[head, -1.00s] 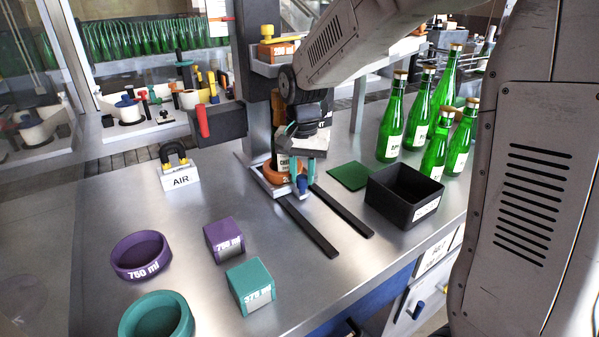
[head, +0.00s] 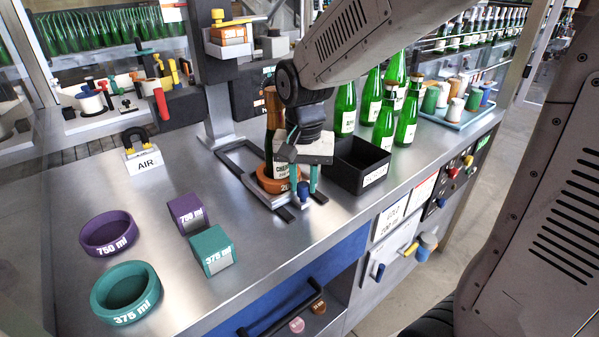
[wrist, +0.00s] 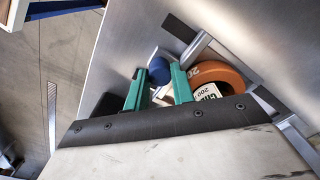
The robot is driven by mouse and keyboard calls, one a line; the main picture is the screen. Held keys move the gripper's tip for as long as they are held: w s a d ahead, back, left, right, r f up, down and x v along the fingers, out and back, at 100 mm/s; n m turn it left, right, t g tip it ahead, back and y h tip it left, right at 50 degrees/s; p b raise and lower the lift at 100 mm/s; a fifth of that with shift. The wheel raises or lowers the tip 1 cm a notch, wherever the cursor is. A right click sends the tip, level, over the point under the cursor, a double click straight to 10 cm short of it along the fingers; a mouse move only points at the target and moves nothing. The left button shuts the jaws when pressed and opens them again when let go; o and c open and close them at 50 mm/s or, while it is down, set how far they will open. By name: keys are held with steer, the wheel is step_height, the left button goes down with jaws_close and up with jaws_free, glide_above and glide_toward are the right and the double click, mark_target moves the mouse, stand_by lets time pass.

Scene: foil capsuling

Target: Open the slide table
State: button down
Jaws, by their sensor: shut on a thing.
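The slide table (head: 270,200) is a pale metal carriage on two dark rails (head: 231,160). It sits at the front end of the rails, away from the upright column. An orange ring (head: 270,182) stands on it with a dark bottle (head: 272,125) upright inside; both show partly in the wrist view. The slide's blue knob (head: 304,195) is at its front. My gripper (wrist: 158,88) has its teal fingers on either side of the blue knob and is shut on it. My gripper hides part of the slide and bottle.
A black bin (head: 358,165) stands just right of my gripper, with several green bottles (head: 385,120) behind it. Purple (head: 187,212) and teal (head: 212,250) blocks and two rings (head: 110,233) lie to the left. The table's front edge is close to the slide.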

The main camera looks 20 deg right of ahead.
steer(key=shift+s+d, duration=0.15)
steer(key=shift+s, duration=0.35)
steer(key=shift+s+d, duration=0.15)
steer(key=shift+s, duration=0.35)
steer(key=c, duration=1.2)
jaws_free()
steer(key=shift+o, duration=0.2)
step_height(320, 180, up, 8)
steer(key=shift+a, duration=0.1)
